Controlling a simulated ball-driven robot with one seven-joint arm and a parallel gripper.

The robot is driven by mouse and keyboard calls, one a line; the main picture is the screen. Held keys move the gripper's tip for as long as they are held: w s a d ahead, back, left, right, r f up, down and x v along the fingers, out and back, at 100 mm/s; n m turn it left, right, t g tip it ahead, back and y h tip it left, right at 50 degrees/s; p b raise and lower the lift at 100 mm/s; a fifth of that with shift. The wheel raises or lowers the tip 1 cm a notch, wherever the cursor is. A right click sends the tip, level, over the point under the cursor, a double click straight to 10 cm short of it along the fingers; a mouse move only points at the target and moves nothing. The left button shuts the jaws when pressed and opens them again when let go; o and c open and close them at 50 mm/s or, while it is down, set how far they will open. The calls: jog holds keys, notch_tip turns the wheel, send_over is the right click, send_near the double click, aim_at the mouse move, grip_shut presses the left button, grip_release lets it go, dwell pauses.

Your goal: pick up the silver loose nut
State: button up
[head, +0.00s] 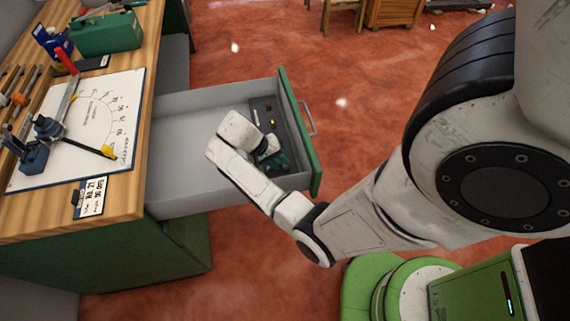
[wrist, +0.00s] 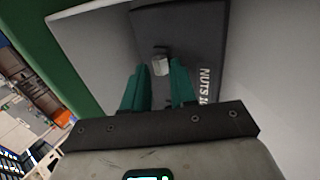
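The silver nut (wrist: 160,64) shows in the wrist view, on the dark tray (wrist: 190,28) marked "NUTS". My gripper (wrist: 156,80) has its two teal fingers spread apart, with an empty gap between them. The nut appears just beyond the fingertips, in line with the gap, and I see no finger touching it. In the head view my gripper (head: 277,161) reaches down into the open drawer at the near end of the dark tray (head: 257,106). I cannot make out the silver nut there; my arm and gripper cover that part.
The drawer (head: 180,125) is pulled out, with raised grey walls and a green front (head: 300,135) close to my gripper. A yellow piece (head: 273,122) and a reddish piece (head: 267,107) sit on the tray. The drawer's left part is empty. The workbench (head: 130,190) stands at left.

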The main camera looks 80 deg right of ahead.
jog(key=shift+x, duration=0.9)
jog(key=shift+a+f, duration=0.1)
grip_shut()
